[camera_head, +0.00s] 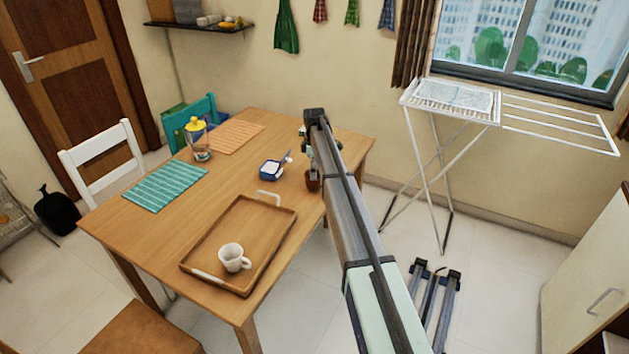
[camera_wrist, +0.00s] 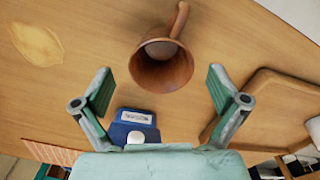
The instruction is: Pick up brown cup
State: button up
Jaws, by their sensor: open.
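A brown cup (camera_wrist: 161,68) stands on the wooden table in the wrist view, its open mouth facing the camera and its handle pointing to the top. In the head view the cup (camera_head: 313,181) shows only partly, beside my arm near the table's right edge. My gripper (camera_wrist: 160,88) is open, with one finger on each side of the cup's lower part in the wrist view. The fingers look apart from the cup. In the head view my arm hides most of the gripper.
A blue box (camera_head: 270,169) sits left of the cup, close to my gripper. A wooden tray (camera_head: 204,228) holds a white mug (camera_head: 234,257). Placemats (camera_head: 165,186) and a yellow-topped jar (camera_head: 198,140) are further left. A drying rack (camera_head: 450,110) stands right of the table (camera_head: 150,230).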

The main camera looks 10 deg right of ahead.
jog(key=shift+s+f+p, duration=0.1)
jog(key=shift+f+p, duration=0.95)
jog(key=shift+f, duration=1.9)
jog(key=c, duration=1.3)
